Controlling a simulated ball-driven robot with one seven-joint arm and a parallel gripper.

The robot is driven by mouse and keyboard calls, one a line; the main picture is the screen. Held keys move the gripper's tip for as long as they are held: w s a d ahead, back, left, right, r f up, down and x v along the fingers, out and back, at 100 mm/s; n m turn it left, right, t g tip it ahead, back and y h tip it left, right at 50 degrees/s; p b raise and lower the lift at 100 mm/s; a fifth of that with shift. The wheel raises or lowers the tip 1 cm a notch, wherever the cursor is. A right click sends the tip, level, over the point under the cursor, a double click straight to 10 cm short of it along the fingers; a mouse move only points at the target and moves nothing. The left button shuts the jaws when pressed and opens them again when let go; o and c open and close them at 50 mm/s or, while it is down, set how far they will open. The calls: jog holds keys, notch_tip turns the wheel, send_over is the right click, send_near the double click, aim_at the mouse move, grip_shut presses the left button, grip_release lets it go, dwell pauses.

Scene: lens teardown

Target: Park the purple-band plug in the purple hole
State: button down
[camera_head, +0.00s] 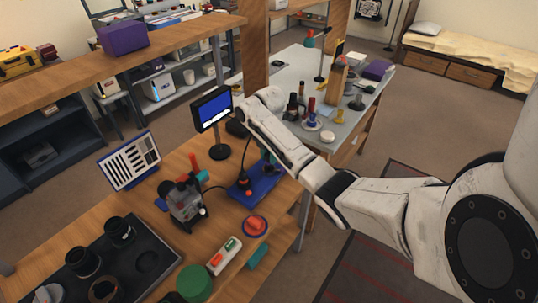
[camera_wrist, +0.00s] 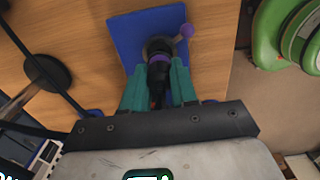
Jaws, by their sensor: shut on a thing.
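My gripper (camera_wrist: 158,72) has its teal fingers shut on the black purple-band plug (camera_wrist: 158,60) in the wrist view. The purple band shows between the fingertips. The plug is over the blue base plate (camera_wrist: 121,38), in front of a dark round part; I cannot tell whether it is seated in a hole. The purple hole itself is not visible. In the head view my gripper (camera_head: 267,163) is low over the blue base (camera_head: 238,193), partly hidden by my arm.
A small monitor (camera_head: 211,108) on a round stand is behind and left of the blue base. A grey device (camera_head: 184,203), a red-and-blue round piece (camera_head: 255,226) and a striped chart (camera_head: 130,162) are nearby. A black tray (camera_head: 60,250) lies front left.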

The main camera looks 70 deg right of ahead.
jog(key=shift+r+p, duration=1.6)
jog(key=shift+r, duration=0.15)
